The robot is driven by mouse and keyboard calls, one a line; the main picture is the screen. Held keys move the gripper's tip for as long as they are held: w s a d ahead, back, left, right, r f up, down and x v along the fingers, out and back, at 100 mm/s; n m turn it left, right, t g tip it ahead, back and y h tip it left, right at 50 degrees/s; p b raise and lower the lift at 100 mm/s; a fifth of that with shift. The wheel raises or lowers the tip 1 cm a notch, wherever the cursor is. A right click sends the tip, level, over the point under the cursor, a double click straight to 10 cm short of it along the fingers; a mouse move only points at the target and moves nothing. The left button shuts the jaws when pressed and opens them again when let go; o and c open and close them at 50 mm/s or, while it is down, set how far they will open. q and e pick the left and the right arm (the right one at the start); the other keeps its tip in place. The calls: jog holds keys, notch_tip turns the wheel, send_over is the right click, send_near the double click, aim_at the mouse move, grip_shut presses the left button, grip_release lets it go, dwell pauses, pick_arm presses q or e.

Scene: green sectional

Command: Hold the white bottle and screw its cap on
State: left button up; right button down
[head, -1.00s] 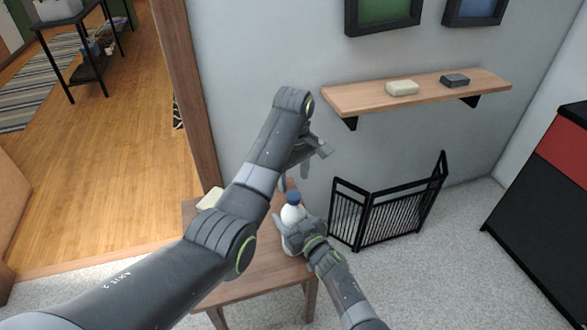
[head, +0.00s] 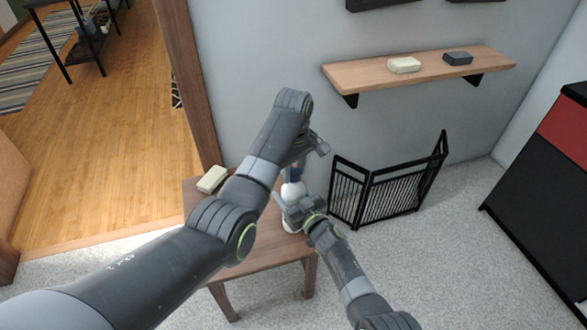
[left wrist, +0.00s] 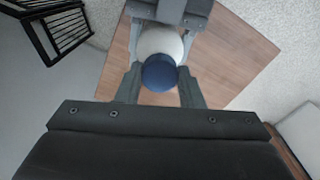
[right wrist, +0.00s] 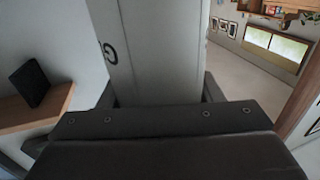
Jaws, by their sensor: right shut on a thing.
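The white bottle (head: 291,190) stands upright over the wooden table, in my right gripper. My right gripper (head: 296,207) is shut around its body, and in the right wrist view the pale bottle wall (right wrist: 160,50) fills the middle between the fingers. The blue cap (head: 295,173) sits at the top of the bottle, partly hidden by my left gripper (head: 308,152). Whether the cap is seated on the neck is hidden.
The small wooden table (head: 262,262) holds a cream block (head: 212,179) at its left rear. A wall shelf (head: 420,71) carries a cream block and a dark block. A black folding gate (head: 390,190) stands at the right on the carpet.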

pick_arm(q)
jog(key=c, duration=0.3)
jog(key=m, duration=2.4)
jog(key=shift+m, duration=0.3)
jog(key=o, duration=1.1)
jog(key=shift+o, duration=0.2)
jog(key=shift+r, duration=0.1)
